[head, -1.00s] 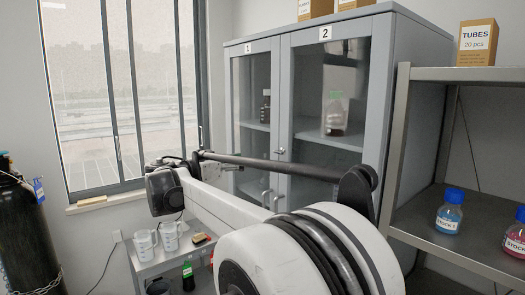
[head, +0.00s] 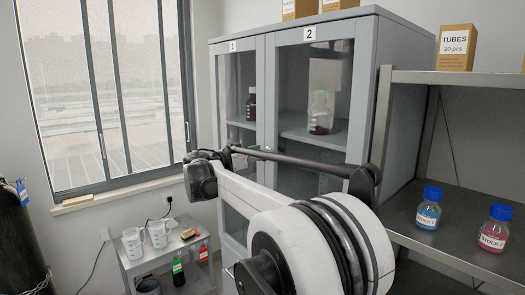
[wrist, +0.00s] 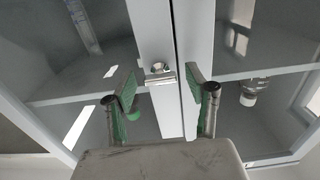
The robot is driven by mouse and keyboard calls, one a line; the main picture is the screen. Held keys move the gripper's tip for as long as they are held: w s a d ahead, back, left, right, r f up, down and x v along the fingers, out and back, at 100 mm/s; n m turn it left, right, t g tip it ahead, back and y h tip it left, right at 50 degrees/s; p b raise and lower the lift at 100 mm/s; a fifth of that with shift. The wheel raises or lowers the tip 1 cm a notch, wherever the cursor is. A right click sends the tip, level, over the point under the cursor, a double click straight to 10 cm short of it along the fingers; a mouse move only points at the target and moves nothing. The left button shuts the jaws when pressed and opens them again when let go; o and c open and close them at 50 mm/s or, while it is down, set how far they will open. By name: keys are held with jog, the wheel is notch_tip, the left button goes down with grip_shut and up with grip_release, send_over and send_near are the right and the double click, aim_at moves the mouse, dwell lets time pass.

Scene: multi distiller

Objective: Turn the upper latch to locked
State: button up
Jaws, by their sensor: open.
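The upper latch (wrist: 160,74) is a small metal piece with a round knob and a short bar, mounted at the seam between two cabinet doors. In the wrist view its bar lies roughly level, tilted slightly. My gripper (wrist: 162,92) is open, with one green-padded finger on each side of the latch. The fingers look apart from it and hold nothing. In the head view the grey cabinet (head: 376,45) has glass doors labelled 1 (head: 232,46) and 2 (head: 310,34). My arm hides most of the gripper and the lower doors there.
Bottles stand inside the cabinet behind the glass. A shelf (head: 450,76) at right holds a blue bottle (head: 428,212), a pink bottle (head: 495,232) and a tubes box (head: 456,48). A low cart (head: 135,265) with beakers stands at left, below the window (head: 105,90).

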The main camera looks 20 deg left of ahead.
jog(key=shift+w+d, duration=0.1)
jog(key=shift+w, duration=0.1)
jog(key=c, duration=1.2)
